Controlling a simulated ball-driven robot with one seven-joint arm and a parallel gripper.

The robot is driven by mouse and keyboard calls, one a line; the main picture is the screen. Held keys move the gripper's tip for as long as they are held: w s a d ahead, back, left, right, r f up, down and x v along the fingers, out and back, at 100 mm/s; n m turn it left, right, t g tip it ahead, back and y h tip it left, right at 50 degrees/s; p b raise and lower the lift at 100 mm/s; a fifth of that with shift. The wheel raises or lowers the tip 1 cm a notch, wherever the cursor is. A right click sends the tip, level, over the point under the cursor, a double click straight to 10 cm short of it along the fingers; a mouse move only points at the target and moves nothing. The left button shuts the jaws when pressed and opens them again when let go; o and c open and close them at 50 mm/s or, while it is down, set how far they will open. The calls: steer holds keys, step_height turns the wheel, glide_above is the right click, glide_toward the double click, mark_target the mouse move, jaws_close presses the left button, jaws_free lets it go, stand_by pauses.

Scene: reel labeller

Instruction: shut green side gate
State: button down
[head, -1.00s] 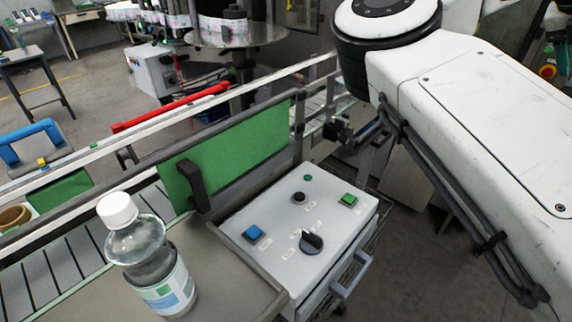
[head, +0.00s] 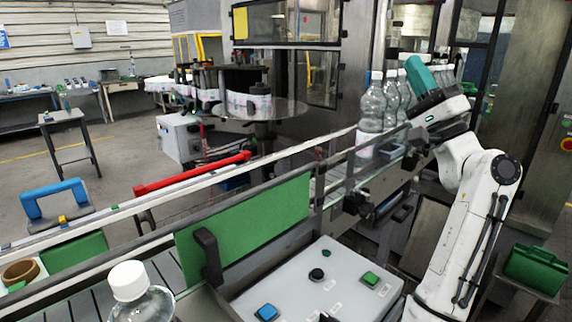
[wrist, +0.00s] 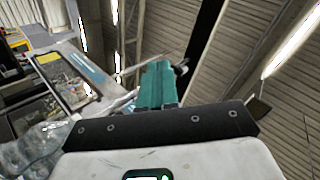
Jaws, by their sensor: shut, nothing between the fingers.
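The green side gate (head: 265,218) is a flat green panel standing upright along the near side of the conveyor, left of centre in the head view. Its black handle (head: 208,256) is on the near left end. I cannot tell whether the panel is fully closed against its frame. My gripper (head: 418,72) has teal fingers and is up at the right, beside the clear bottles and well away from the gate. In the wrist view the teal fingers (wrist: 158,85) are together, pointing toward the ceiling, with nothing between them. The gate does not show there.
Several clear bottles (head: 371,108) stand on the conveyor close to my gripper. A control box (head: 318,285) with buttons stands right of the gate. A white-capped bottle (head: 130,282) is at the near left. A red bar (head: 192,173) and rails run along the conveyor's far side.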

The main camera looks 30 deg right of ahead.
steer(key=w+a+f+n+g+y, duration=0.2)
steer(key=a+f+n+g+y, duration=0.3)
steer(key=a+f+g+y, duration=0.55)
steer(key=s+a+f+n+g, duration=0.1)
steer(key=s+a+f+g, duration=0.25)
steer(key=a+f, duration=0.45)
steer(key=s+a+f+n+g, duration=0.1)
steer(key=s+a+f+g, duration=0.3)
steer(key=f, duration=0.9)
steer(key=w+a+g+p, duration=0.1)
steer(key=w+a+p, duration=0.2)
steer(key=a, duration=1)
steer(key=shift+w+a+r+y, duration=0.2)
steer(key=shift+w+y, duration=0.25)
steer(key=shift+w, duration=0.35)
steer(key=shift+f, duration=0.1)
steer(key=shift+a, duration=0.15)
